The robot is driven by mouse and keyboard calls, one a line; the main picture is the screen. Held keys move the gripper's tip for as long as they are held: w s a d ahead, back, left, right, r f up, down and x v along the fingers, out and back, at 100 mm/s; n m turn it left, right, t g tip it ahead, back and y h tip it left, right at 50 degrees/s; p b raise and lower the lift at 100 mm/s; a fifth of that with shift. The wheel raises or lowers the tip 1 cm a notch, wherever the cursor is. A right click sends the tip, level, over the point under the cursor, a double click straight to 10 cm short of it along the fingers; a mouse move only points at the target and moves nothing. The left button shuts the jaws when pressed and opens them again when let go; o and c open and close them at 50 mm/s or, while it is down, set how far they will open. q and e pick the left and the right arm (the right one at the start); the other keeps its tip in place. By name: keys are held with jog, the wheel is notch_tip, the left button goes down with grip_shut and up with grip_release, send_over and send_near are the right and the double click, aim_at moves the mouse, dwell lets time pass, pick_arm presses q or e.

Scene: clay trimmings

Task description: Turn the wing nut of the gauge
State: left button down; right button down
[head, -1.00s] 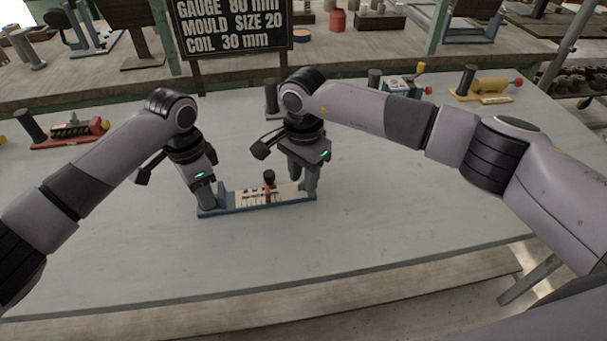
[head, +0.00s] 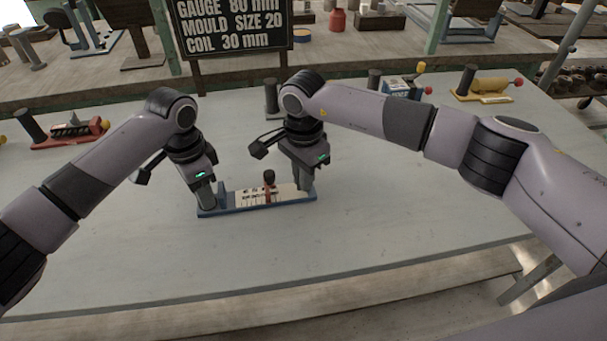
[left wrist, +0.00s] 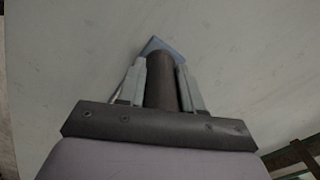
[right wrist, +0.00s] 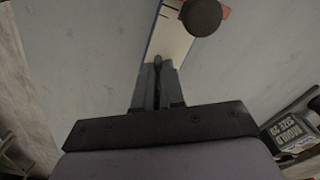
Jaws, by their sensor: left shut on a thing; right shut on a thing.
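The gauge (head: 278,202) is a blue base with a white marked scale, lying on the grey table. A reddish slider with a black round knob (head: 269,175) stands across its middle; the knob also shows in the right wrist view (right wrist: 201,16). My left gripper (head: 206,203) is shut on a dark upright cylindrical handle (left wrist: 160,85) at the gauge's left end. My right gripper (head: 304,187) is at the gauge's right end, pointing down, its fingers closed on a small dark piece (right wrist: 158,62), which looks like the wing nut. The fingers mostly hide it.
A red gauge (head: 68,134) lies at the table's left, a blue one (head: 402,90) and a yellow one (head: 484,88) at the back right. A chalkboard sign (head: 235,38) stands behind. The front of the table is clear.

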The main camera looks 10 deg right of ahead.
jog(key=m, duration=0.5)
jog(key=shift+w, duration=0.2)
jog(key=m, duration=0.5)
jog(key=shift+w+m, duration=0.2)
jog(key=shift+m, duration=0.1)
jog(key=m, duration=0.5)
jog(key=shift+w+d, duration=0.1)
jog(key=shift+w, duration=0.05)
jog(key=m, duration=0.5)
jog(key=shift+w+d, duration=0.1)
jog(key=shift+d, duration=0.05)
jog(key=shift+m, duration=0.3)
jog(key=c, duration=1.2)
grip_release()
jog(key=shift+r, duration=0.1)
